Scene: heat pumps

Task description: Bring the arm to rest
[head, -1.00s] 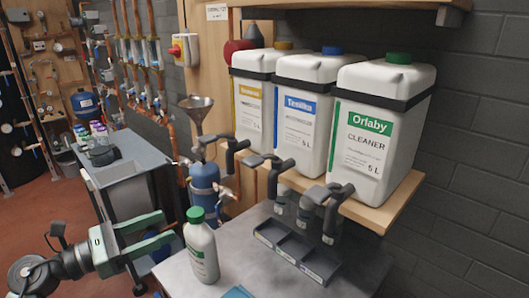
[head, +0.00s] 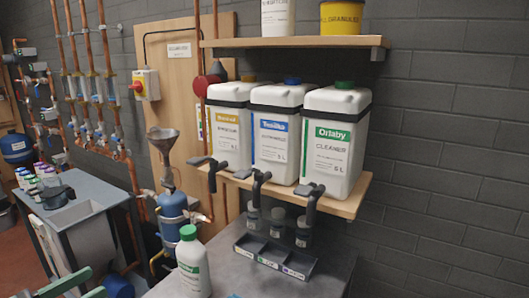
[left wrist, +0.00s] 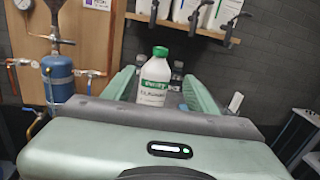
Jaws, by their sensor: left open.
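My left gripper (head: 82,285) shows only in part at the lower left edge of the head view, with pale green fingers. In the left wrist view its two fingers (left wrist: 158,88) stand apart with nothing gripped. A white bottle with a green cap and green label (head: 194,265) stands upright on the grey worktop, to the right of the gripper and apart from it. In the left wrist view the bottle (left wrist: 154,80) appears beyond and between the fingers. My right gripper is not in view.
Three white canisters with taps, the nearest labelled Orlaby (head: 335,140), stand on a wooden shelf (head: 345,205). A divided dark tray (head: 275,258) lies on the worktop (head: 235,280). A blue cylinder (head: 173,215) with a funnel and a grey cart (head: 75,215) stand left.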

